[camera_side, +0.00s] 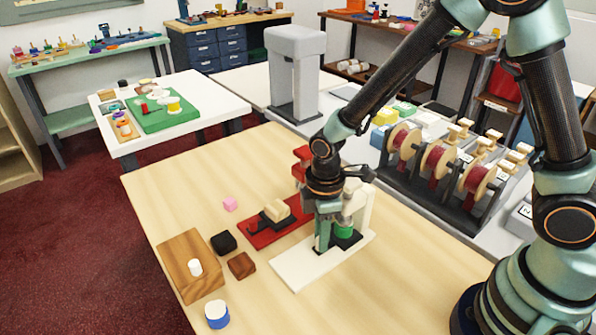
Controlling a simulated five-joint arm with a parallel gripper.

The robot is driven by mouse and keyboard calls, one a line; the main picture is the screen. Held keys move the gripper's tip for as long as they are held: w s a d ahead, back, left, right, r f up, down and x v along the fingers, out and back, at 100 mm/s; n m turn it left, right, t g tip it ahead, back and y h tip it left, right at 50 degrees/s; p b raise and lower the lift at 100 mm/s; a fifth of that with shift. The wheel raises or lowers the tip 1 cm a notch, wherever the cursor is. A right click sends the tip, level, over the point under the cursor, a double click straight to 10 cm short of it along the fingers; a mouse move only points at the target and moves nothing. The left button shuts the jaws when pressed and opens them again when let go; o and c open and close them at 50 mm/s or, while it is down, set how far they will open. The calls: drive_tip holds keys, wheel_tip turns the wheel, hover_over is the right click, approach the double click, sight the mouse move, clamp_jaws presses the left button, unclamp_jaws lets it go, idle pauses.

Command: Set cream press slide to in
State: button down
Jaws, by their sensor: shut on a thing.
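The cream press (295,272) has a pale flat base on the near side of the wooden table, with a pale upright (364,205) at its back right. My gripper (332,243) points down over this base, in front of the upright. It is shut on what looks like the cream press slide, low over the base. A green round part (344,231) shows at the right finger. The fingers and wrist hide most of the slide, so I cannot tell how far in it sits.
A red press (262,238) stands just left, with a black slide and pale block (276,210). A wooden block (190,265) with a white peg, dark blocks (223,242) and a blue-white cylinder (217,314) lie further left. A spool rack (436,180) stands behind right.

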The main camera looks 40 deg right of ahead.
drive_tip(key=shift+d, duration=0.25)
drive_tip(key=c, duration=0.7)
unclamp_jaws()
wheel_tip(320, 180, up, 12)
drive_tip(key=shift+r, duration=0.1)
drive_tip(key=s+d+r+m+t, duration=0.1)
drive_tip(key=d+r+m+t, duration=0.1)
drive_tip(key=d+r+m, duration=0.1)
drive_tip(key=s+d+r+m+t, duration=0.1)
drive_tip(key=s+d+r+m, duration=0.1)
drive_tip(key=d+r+m, duration=0.1)
drive_tip(key=s+d+r+m+t, duration=0.2)
drive_tip(key=d+r+m, duration=0.2)
drive_tip(key=d+m, duration=0.1)
drive_tip(key=shift+s+d+m+t, duration=0.25)
drive_tip(key=shift+m+t, duration=0.05)
drive_tip(key=shift+m, duration=0.5)
